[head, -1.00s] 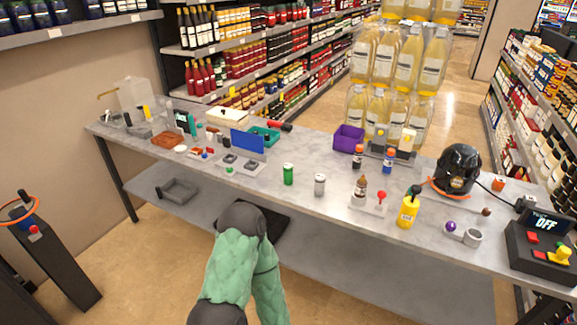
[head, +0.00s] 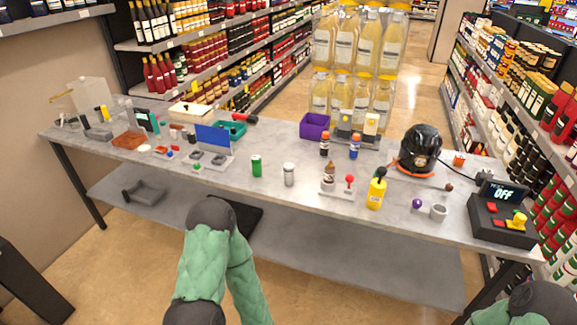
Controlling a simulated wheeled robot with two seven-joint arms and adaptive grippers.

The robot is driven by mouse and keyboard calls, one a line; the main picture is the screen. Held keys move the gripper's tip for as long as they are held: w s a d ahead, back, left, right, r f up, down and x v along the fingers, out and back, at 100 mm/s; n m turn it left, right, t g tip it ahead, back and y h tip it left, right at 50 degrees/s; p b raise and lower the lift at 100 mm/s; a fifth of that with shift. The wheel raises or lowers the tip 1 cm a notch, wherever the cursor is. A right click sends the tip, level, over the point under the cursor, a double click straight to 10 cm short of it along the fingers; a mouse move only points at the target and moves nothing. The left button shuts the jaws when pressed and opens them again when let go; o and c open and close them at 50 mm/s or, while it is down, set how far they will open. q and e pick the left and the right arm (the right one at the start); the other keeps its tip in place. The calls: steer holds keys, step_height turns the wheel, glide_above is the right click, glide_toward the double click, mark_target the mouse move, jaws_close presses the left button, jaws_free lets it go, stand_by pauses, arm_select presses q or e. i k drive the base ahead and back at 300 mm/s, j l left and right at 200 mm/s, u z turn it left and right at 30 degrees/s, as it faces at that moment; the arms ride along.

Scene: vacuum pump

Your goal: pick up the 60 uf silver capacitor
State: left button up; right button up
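A silver cylinder (head: 289,174), which looks like the silver capacitor, stands upright near the front edge of the grey table (head: 330,205). Its label is too small to read. A green cylinder (head: 256,165) stands just to its left. One of my green padded arms shows at the bottom, left of centre, below the table edge. Part of my other arm shows at the bottom right corner. Neither gripper is in view, and nothing touches the silver cylinder.
A blue panel (head: 213,138) stands left of the cylinders. A lower shelf (head: 330,252) runs beneath.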

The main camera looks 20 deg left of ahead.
mark_target(288, 168)
steer(key=i+j, duration=0.1)
steer(key=i, duration=0.35)
steer(key=i+j, duration=0.1)
steer(key=i, duration=0.35)
